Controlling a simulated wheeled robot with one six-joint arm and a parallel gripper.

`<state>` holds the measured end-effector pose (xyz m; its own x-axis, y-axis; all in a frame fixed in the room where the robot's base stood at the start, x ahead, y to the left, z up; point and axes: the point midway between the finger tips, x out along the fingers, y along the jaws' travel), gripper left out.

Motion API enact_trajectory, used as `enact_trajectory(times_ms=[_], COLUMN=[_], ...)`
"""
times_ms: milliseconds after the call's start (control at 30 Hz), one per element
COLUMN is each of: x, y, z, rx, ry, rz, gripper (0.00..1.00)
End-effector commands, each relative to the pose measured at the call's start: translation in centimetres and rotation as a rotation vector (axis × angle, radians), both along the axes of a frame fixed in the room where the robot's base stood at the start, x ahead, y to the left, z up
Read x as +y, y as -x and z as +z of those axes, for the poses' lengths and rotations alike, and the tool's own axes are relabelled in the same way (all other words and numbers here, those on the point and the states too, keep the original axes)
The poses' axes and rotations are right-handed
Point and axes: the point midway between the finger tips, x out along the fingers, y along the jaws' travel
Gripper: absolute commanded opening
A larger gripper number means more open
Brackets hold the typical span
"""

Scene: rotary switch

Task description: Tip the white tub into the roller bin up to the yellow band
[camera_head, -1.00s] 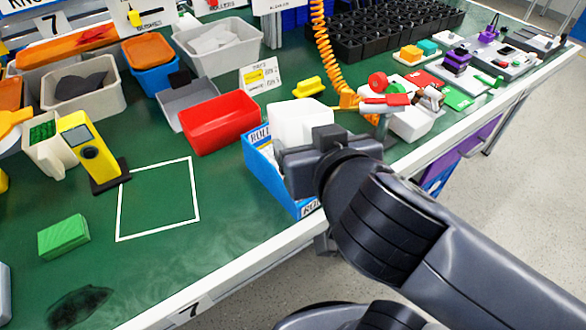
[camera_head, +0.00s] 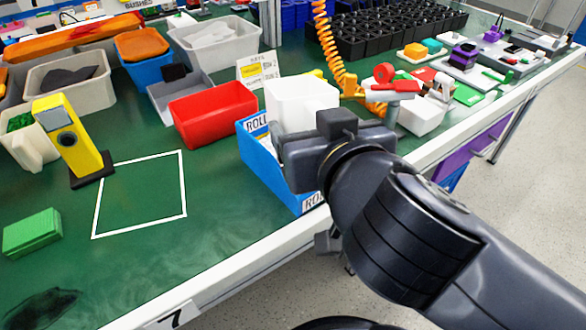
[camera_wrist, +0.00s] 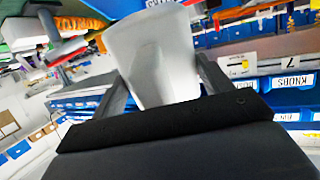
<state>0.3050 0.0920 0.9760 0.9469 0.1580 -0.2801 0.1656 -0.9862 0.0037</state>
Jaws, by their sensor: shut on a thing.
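The white tub (camera_head: 300,103) is held above the blue roller bin (camera_head: 264,168), whose label is partly covered. My gripper (camera_head: 285,150) is shut on the tub; in the wrist view the tub (camera_wrist: 152,60) stands between the two fingers. The tub looks roughly upright in the head view, and I cannot tell its exact tilt. What is in the tub, the inside of the bin and the yellow band cannot be made out, because the tub and my gripper cover them.
A red bin (camera_head: 213,112) stands just left of the blue bin. A yellow device (camera_head: 72,138) stands by a white outlined square (camera_head: 140,194) on the green bench. An orange coiled cord (camera_head: 325,45) hangs behind the tub. A green block (camera_head: 32,232) lies at the left.

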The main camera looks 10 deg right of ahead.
Motion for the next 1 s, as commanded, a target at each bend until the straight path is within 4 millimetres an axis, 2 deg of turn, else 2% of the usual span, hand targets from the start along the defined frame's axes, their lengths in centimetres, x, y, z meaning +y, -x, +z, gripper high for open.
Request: enact_trajectory(times_ms=[33, 1000], x=[0.0, 0.0], y=[0.0, -0.1], z=[-0.6, -2.9], rx=[-0.010, -0.183], ry=[-0.003, -0.033], rz=[0.001, 0.000], gripper=[0.51, 0.51])
